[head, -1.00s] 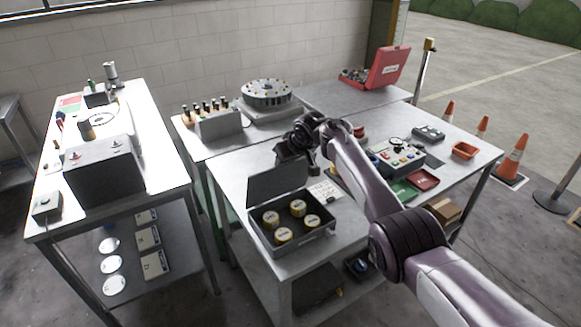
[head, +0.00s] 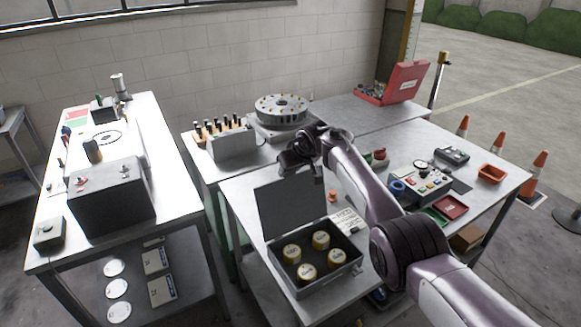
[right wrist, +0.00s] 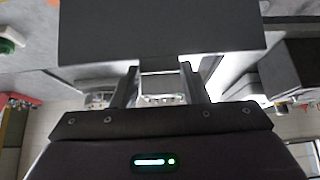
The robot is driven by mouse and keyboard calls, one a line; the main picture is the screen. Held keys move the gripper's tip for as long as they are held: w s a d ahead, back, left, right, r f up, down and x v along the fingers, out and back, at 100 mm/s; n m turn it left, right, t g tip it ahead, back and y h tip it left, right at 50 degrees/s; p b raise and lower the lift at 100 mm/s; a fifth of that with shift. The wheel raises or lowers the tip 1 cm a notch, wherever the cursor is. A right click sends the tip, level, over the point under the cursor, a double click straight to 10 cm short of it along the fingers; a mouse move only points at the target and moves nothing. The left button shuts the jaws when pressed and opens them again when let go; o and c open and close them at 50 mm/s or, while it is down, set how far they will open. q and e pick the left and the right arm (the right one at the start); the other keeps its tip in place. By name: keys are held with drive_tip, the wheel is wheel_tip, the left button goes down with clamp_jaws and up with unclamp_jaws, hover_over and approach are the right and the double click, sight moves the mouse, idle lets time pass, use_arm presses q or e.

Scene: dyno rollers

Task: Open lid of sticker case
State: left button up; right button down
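The sticker case (head: 338,275) is a grey box near the front of the middle table. Several yellow-sided rolls with pale tops (head: 320,240) sit in it. Its lid (head: 285,208) is raised on the back side, with the inside of the case exposed. My right gripper (head: 293,160) is just above and behind the lid's upper edge. In the right wrist view, its two fingers (right wrist: 160,88) are apart with nothing visible between them. A dark flat panel (right wrist: 160,30), apparently the lid, is close by the fingertips; I cannot tell whether they touch. My left gripper is out of view.
A printed card (head: 346,219) lies right of the lid. A button box (head: 425,180), red tray (head: 451,207) and orange bin (head: 492,173) are farther right. Behind are a round carousel (head: 282,108) and a row of black-handled tools (head: 215,127). A grey switch box (head: 112,192) is on the left table.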

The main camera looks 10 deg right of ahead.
drive_tip(key=shift+w+a+r, duration=0.1)
drive_tip(key=shift+w+r, duration=0.25)
drive_tip(key=shift+r, duration=0.15)
drive_tip(key=c, duration=1.2)
unclamp_jaws()
drive_tip(key=shift+c, duration=0.2)
drive_tip(key=o, duration=0.4)
drive_tip(key=shift+s, duration=0.1)
drive_tip(key=shift+f, duration=0.25)
drive_tip(key=shift+s, duration=0.1)
drive_tip(key=b+v, duration=0.1)
drive_tip(key=v, duration=0.7)
